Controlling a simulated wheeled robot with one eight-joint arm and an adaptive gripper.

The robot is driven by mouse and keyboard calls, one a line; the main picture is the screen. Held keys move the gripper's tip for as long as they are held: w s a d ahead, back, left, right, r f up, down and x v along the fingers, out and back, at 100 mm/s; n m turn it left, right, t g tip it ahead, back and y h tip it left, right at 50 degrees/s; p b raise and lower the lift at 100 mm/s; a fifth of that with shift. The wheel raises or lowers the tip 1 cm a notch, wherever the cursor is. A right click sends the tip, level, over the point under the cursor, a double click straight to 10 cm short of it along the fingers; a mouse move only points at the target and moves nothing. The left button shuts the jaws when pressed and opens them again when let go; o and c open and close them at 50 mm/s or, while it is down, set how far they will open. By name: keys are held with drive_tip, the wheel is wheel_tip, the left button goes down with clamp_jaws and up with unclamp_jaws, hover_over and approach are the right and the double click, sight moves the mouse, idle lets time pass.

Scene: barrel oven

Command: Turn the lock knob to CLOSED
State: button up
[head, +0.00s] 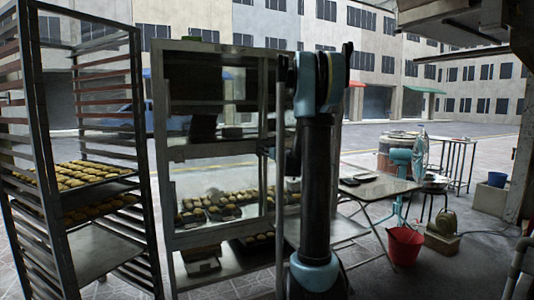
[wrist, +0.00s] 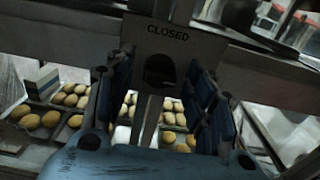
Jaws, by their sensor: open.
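In the wrist view, a dark metal plate (wrist: 190,50) marked CLOSED is ahead of my gripper (wrist: 160,72). A dark rounded part that looks like the lock knob (wrist: 160,70) is below the lettering, between the fingers. A pale narrow bar runs down below it; I cannot tell whether it belongs to the knob. My gripper is open, with one blue-padded finger on each side of the knob. Contact with the knob cannot be made out, nor which way the knob points.
A glass-fronted cabinet (head: 163,165) with trays of buns stands left of my arm. A tall rack (head: 45,150) is at far left. Buns (wrist: 75,95) show behind the plate.

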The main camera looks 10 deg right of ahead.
drive_tip(key=shift+w+a, duration=0.1)
drive_tip(key=shift+w, duration=0.1)
drive_tip(key=c, duration=1.1)
drive_tip(key=shift+o, duration=0.2)
